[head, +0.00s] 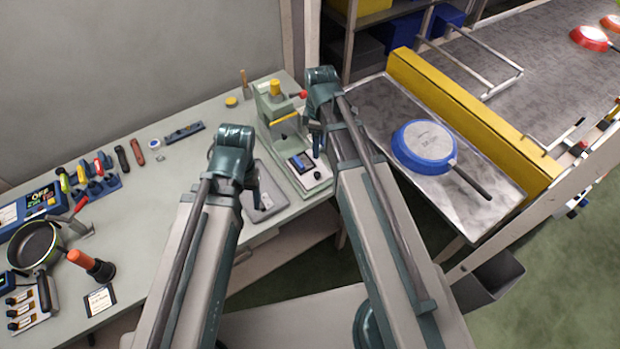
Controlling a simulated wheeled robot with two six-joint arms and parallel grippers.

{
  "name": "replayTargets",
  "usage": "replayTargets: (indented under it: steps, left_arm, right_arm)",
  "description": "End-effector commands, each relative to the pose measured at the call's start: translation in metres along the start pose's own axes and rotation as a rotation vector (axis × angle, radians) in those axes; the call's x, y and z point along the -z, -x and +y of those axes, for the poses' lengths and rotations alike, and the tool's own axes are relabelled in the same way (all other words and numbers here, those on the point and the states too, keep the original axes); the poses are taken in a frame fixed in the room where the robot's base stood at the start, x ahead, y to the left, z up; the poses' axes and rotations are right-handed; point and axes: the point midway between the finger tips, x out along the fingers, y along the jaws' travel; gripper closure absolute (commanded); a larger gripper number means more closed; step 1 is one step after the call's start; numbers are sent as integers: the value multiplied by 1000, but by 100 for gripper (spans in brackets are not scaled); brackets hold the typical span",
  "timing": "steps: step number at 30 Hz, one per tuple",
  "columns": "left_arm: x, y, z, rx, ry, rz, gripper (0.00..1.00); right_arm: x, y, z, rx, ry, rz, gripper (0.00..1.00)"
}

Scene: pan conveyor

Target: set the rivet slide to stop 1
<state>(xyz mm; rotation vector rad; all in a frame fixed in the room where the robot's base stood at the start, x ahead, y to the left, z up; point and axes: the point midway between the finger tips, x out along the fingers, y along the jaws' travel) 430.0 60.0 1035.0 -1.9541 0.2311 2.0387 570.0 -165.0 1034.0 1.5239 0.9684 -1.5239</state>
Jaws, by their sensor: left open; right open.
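A green press (275,105) with a yellow cap and a red knob stands at the back right of the bench. A small dark block (302,161) sits on its pale base plate. A short dark blue bar (184,132) with small marks lies left of it. I cannot tell which part is the rivet slide, nor read any stop numbers. My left gripper (258,196) is open and points down over a grey plate at the bench's front edge, largely hidden by its wrist. My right gripper (317,142) is open beside the press, partly hidden by its arm; contact is unclear.
A blue pan (424,147) lies on a metal tray (485,212) at the right, beside a yellow barrier (470,125). Tools, a dark pan (34,243) and an orange-handled tool (91,265) crowd the bench's left end. The bench middle (150,205) is clear.

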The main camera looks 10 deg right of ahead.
Motion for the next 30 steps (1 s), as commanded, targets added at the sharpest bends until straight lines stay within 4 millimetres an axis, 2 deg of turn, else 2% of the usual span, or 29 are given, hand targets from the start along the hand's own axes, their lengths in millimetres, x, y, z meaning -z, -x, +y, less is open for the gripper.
replayTargets:
  steps: [5,11,17,30]
  left_arm:
    - [0,-2,0,0,0,0,36]
    - [1,-13,1,0,0,0,36]
    - [2,-35,3,0,1,0,36]
    - [6,-96,9,0,3,0,36]
  right_arm:
    - [0,-2,0,0,2,1,38]
    - [0,-13,0,0,2,0,38]
    - [0,-35,0,0,1,0,38]
    - [0,-96,0,0,1,0,38]
